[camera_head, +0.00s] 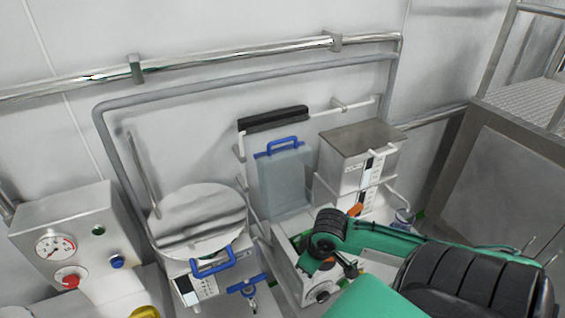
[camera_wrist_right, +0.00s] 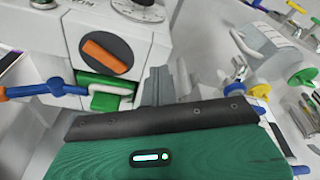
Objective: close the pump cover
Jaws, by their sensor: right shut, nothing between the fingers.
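The pump cover (camera_head: 280,180) is a translucent grey-blue panel with a blue handle (camera_head: 283,147). It stands raised and open at the back of a white pump unit (camera_head: 300,280). My right arm comes in from the right, and its black joint is in front of the pump unit, below and right of the cover. In the right wrist view my right gripper (camera_wrist_right: 158,85) is shut and empty, its grey fingers pointing beside a white housing with an orange knob (camera_wrist_right: 107,55). The cover is not clearly seen there. My left gripper is not in view.
A second unit with a round lid (camera_head: 200,215) and blue handle stands left of the pump. A steel-topped box (camera_head: 360,145) stands to its right. A gauge panel (camera_head: 75,240) is at far left. Pipes run along the wall behind. Valves with coloured knobs (camera_wrist_right: 303,78) show at right.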

